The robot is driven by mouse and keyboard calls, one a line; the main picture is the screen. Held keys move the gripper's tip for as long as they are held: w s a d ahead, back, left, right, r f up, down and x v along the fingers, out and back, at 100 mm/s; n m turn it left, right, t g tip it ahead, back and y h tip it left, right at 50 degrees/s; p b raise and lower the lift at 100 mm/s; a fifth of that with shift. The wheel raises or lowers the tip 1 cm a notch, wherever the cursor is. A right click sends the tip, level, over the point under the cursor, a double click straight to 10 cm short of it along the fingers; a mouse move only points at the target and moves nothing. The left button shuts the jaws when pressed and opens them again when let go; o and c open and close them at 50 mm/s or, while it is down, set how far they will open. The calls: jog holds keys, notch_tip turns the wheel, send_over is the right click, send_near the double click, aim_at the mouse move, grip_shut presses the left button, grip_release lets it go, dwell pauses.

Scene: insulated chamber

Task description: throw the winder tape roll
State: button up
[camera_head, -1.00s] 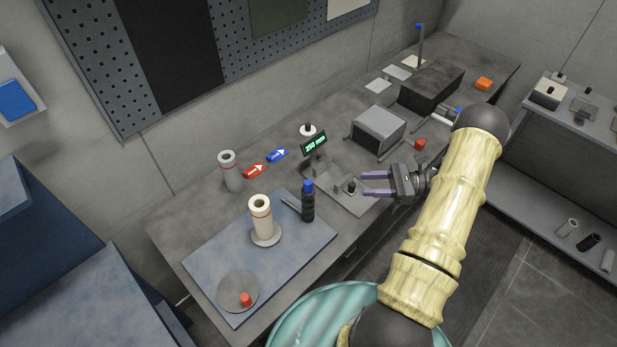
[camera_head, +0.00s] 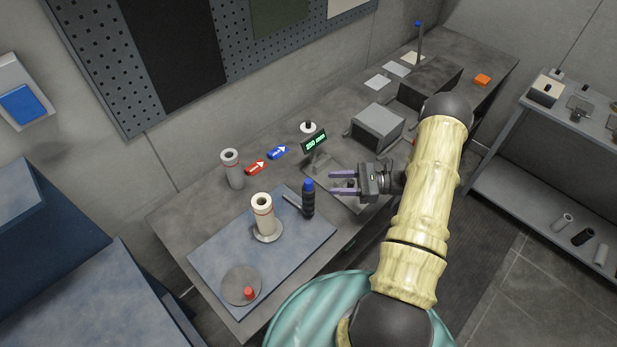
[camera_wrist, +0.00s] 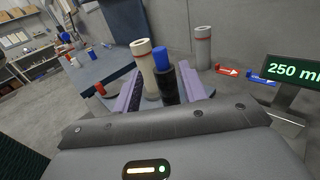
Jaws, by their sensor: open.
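A cream tape roll with a thin red band (camera_head: 262,214) stands upright on a round grey base on the blue mat (camera_head: 215,245); it also shows in the wrist view (camera_wrist: 143,63). A greyer roll with a red band (camera_head: 231,168) stands upright on the bench behind it, and it shows in the wrist view (camera_wrist: 202,48). I cannot tell by label which one is the winder roll. My gripper (camera_head: 332,182) is open and empty, to the right of both rolls, with its purple fingers pointing left. In the wrist view, the cream roll and a dark bottle appear between the fingers, beyond them.
The dark bottle with a blue cap (camera_head: 308,200) stands between my gripper and the cream roll. A green-lit display (camera_head: 314,142) is just behind my fingers. A red knob (camera_head: 249,292) sits on a grey disc at the mat's front. Red (camera_head: 255,168) and blue (camera_head: 277,152) arrows lie behind.

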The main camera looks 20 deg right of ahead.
aim_at(309, 181)
jog(key=p+x, duration=0.3)
jog(key=x, duration=0.5)
jog(key=shift+w+a, duration=0.15)
jog(key=shift+a, duration=0.15)
grip_shut()
